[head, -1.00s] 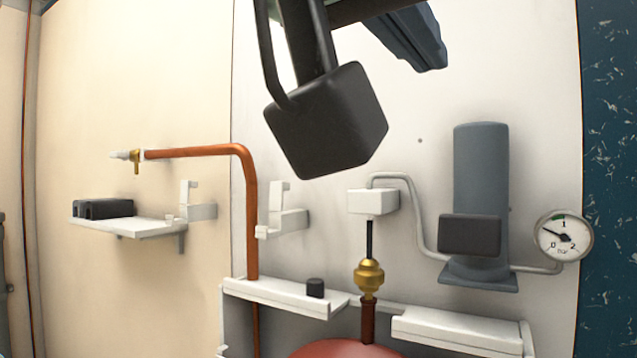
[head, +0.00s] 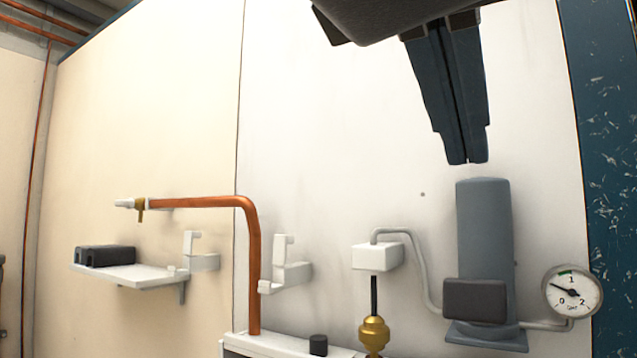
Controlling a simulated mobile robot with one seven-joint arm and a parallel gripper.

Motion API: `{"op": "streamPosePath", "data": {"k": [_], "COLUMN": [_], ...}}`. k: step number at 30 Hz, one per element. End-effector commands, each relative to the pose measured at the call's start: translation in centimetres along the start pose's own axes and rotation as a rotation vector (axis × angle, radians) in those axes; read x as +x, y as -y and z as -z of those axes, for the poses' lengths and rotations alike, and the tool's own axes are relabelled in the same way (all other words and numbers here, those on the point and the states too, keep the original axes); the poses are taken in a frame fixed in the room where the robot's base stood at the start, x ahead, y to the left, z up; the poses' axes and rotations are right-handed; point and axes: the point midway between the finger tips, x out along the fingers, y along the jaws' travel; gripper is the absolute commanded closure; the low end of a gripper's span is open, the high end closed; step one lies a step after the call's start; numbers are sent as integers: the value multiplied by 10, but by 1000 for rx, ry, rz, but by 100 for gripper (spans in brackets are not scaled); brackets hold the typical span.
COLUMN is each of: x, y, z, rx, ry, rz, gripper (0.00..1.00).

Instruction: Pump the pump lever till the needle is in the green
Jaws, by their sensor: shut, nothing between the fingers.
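The grey upright pump body (head: 484,232) stands on a small base at the right of the wall. A dark block (head: 475,300) sits at its lower front; it looks like the end of the pump lever, but I cannot tell the lever's full shape. The round gauge (head: 572,308) is to the right of the pump. Its needle points up and left, between 0 and 1, below the small green band near the top. My gripper (head: 467,162) points down with its fingers together and empty. Its tips appear just above the pump's top, apart from the dark block.
A thin grey pipe (head: 424,275) runs from a white wall box (head: 377,257) to the pump. A brass fitting (head: 373,332) hangs below that box. White hooks (head: 285,268), a copper pipe (head: 252,270) and a shelf with dark blocks (head: 135,276) are to the left.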

Motion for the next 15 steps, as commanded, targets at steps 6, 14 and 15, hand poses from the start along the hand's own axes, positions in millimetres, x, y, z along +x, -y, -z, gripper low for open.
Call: {"op": "streamPosePath", "data": {"k": [6,14,15], "x": [46,84,84], "y": [0,0,0], "z": [3,-13,-18], "rx": [-1,0,0], "ry": [3,0,0], "rz": [-2,0,0], "gripper": [100,100,100]}}
